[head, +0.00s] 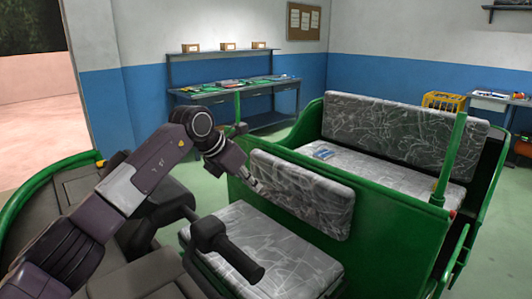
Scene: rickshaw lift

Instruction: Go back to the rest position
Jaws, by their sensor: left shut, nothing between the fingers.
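My left arm comes in from the left and reaches over the front of the green rickshaw (385,215). My left gripper (252,182) is small in the head view, beside the left edge of the front seat's grey backrest (305,195). It is shut with nothing between the fingers. I cannot tell whether it touches the backrest. My right gripper is out of view.
A black handlebar grip (230,252) stands over the grey front seat (275,260). The rear bench (375,168) has a small blue item (324,154) on it. A workbench (235,92) and a yellow crate (444,102) are behind. Green floor shows at the back left.

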